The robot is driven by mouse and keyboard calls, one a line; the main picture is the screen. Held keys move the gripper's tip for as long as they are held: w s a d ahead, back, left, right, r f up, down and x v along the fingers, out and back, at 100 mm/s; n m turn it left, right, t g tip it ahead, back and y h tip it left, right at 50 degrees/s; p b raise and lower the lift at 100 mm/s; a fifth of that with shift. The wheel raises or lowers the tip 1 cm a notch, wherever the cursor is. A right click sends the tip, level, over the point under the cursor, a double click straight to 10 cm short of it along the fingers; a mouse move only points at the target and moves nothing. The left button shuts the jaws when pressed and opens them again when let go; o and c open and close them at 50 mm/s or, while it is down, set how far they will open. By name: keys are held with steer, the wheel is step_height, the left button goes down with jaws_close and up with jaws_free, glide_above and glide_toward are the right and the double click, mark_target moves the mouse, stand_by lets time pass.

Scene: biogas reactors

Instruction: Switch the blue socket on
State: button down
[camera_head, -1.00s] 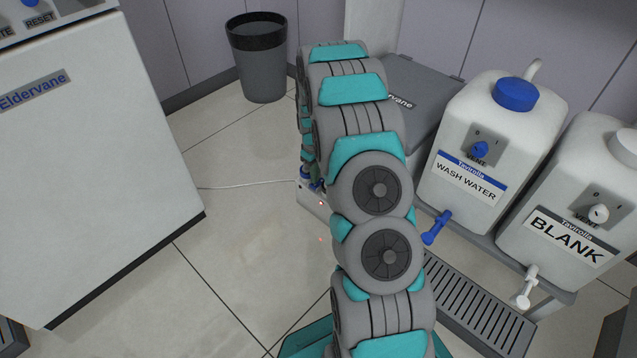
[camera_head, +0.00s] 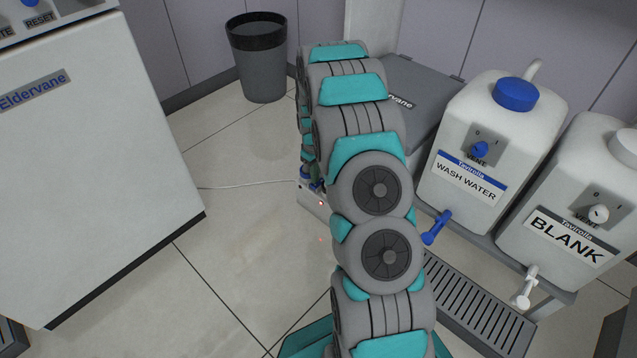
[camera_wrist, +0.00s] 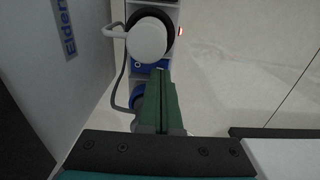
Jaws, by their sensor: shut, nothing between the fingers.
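In the wrist view my gripper's green fingers (camera_wrist: 158,82) are together with nothing between them. Their tips are at a blue part (camera_wrist: 138,67) of a power strip, seemingly the blue socket; I cannot tell whether they touch it. The fingers hide some of it, and I cannot make out its switch position. A blue round plug (camera_wrist: 137,95) shows beside the fingers. In the head view my arm covers most of the strip (camera_head: 312,201); a little blue (camera_head: 318,186) shows at its edge, and my gripper is mostly hidden there.
A white round plug (camera_wrist: 147,38) with a cable sits on the strip beyond the fingertips. A red light (camera_wrist: 180,31) glows at the strip's edge. A white Eldervane cabinet (camera_head: 95,150) stands left, a wash water canister (camera_head: 465,190) right.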

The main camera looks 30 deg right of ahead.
steer(key=shift+f, duration=1)
stand_by(0.7)
steer(key=shift+r, duration=0.1)
steer(key=shift+r+p, duration=0.95)
steer(key=shift+r, duration=2.45)
